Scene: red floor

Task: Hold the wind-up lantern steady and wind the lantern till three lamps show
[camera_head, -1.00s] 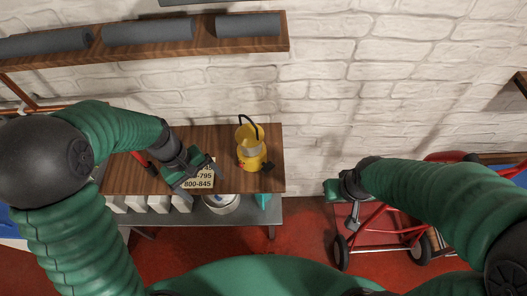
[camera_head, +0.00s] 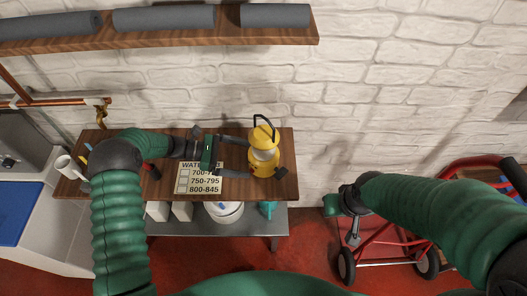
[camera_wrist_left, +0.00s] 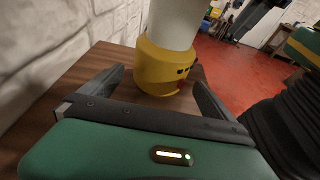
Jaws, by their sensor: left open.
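The yellow wind-up lantern (camera_head: 264,165) stands upright at the right end of the wooden tabletop, with a black handle on top and a black crank (camera_head: 281,173) at its lower right. My left gripper (camera_head: 246,157) is open, its fingers pointing at the lantern from the left. In the left wrist view the lantern's yellow base (camera_wrist_left: 160,70) stands just beyond and between the open fingers (camera_wrist_left: 158,82); contact cannot be told. Small dark marks and a red spot show on the base; I cannot tell whether any lamp is lit. My right gripper (camera_head: 345,208) hangs right of the table, away from the lantern.
A card with number ranges (camera_head: 199,178) lies at the table's front edge. A mug (camera_head: 66,165) stands at the left. A shelf with grey rolls (camera_head: 160,32) runs above along the brick wall. A red hand truck (camera_head: 385,232) stands at the right.

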